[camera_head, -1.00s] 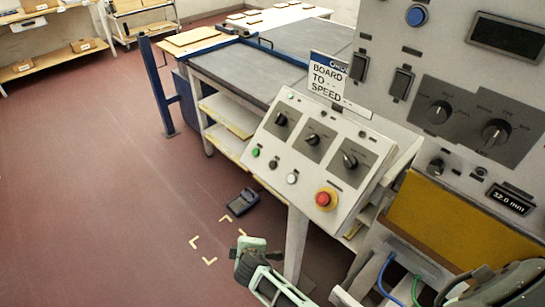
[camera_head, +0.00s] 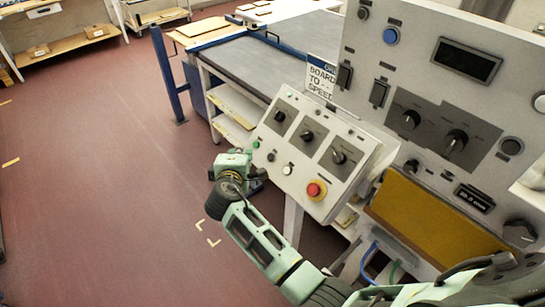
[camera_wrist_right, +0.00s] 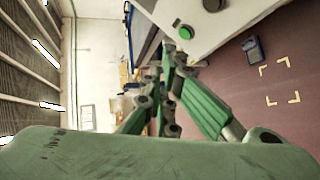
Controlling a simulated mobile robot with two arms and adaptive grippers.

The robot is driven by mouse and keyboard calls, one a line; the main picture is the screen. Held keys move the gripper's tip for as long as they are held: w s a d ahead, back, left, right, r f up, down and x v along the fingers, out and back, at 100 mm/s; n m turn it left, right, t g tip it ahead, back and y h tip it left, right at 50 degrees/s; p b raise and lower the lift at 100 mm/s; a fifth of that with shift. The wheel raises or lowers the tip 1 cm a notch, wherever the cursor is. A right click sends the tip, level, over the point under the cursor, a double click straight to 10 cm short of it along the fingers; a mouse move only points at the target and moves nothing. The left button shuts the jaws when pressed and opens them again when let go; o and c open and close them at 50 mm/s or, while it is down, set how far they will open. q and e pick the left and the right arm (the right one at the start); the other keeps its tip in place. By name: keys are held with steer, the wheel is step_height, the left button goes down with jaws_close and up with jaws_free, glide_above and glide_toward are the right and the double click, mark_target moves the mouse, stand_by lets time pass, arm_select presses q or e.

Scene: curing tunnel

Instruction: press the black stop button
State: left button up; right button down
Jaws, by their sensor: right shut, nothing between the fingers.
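The black button (camera_head: 271,156) is on the sloped face of the white control box (camera_head: 330,130). It lies between a green button (camera_head: 256,144) and a white button (camera_head: 288,169). In the right wrist view the black button (camera_wrist_right: 213,4) is cut by the top edge, near the green button (camera_wrist_right: 186,32). My right gripper (camera_head: 262,175) is shut and empty, just off the box's lower left edge. In the right wrist view its fingertips (camera_wrist_right: 176,60) are close below the green button; I cannot tell the exact gap. My left gripper is not in view.
A taller panel (camera_head: 440,90) stands right. A grey-topped table (camera_head: 270,65) is behind. The red floor (camera_head: 90,180) at left is clear.

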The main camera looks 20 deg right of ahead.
mark_target(271, 157)
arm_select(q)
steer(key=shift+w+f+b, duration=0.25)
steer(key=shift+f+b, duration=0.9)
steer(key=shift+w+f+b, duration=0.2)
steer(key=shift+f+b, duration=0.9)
arm_select(e)
steer(key=shift+w+d+f, duration=0.4)
steer(key=shift+d+f, duration=0.55)
steer(key=shift+f, duration=0.1)
steer(key=shift+w+d+f, duration=0.4)
steer(key=shift+d+f, duration=0.55)
steer(key=shift+f, duration=0.15)
steer(key=shift+w+d+f, duration=0.4)
steer(key=shift+d+f, duration=0.55)
steer(key=shift+f, duration=0.1)
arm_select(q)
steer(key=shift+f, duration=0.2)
arm_select(e)
steer(key=shift+d+f, duration=0.3)
